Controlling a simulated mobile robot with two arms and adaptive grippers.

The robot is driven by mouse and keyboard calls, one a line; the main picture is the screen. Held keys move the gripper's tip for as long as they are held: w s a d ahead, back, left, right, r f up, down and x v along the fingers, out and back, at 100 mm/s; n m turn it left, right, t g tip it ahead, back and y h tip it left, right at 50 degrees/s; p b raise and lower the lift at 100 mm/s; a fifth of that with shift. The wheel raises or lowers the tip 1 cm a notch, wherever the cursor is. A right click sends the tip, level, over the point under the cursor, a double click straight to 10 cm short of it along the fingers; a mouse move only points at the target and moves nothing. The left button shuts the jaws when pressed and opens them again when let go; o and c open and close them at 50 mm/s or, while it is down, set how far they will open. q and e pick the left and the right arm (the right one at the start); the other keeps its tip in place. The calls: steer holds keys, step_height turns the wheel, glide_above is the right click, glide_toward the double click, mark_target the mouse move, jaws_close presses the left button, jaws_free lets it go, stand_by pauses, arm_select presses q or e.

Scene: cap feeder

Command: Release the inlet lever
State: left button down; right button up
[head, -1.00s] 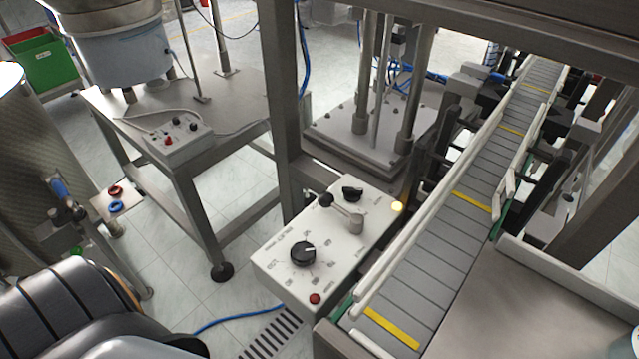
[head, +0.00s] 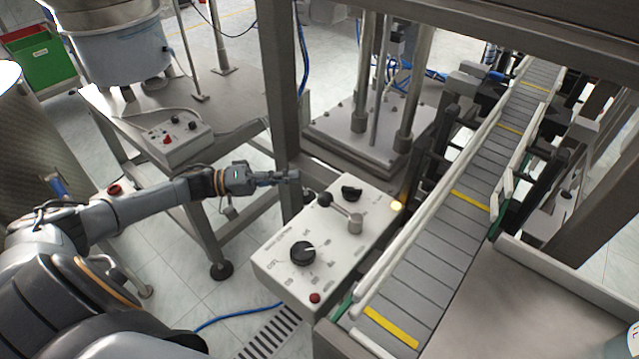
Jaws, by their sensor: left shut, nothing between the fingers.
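The inlet lever seems to be the metal arm with a black ball knob (head: 325,200) on the white control box (head: 285,262). Its arm runs from a metal pivot post at the lower right to the knob at the upper left. My left gripper (head: 292,176) is shut and empty. In the picture it is just above and left of the knob, apart from it, in front of the steel post. My right gripper is not in view.
The box also carries a large black dial (head: 303,252), a smaller black knob (head: 351,192), a red button (head: 315,298) and a lit yellow lamp (head: 397,206). A conveyor (head: 447,247) runs along its right side. A steel post (head: 281,90) stands behind it.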

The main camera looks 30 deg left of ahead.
mark_target(340, 211)
arm_select(q)
steer(key=s+d+r+g+h, duration=0.1)
steer(key=s+r+g+h, duration=0.1)
steer(key=r, duration=0.4)
steer(key=shift+s+d+r+g, duration=0.15)
steer(key=shift+s+r+g, duration=0.15)
steer(key=shift+s+g, duration=0.65)
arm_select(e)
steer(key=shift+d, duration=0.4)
arm_select(q)
steer(key=shift+w, duration=0.1)
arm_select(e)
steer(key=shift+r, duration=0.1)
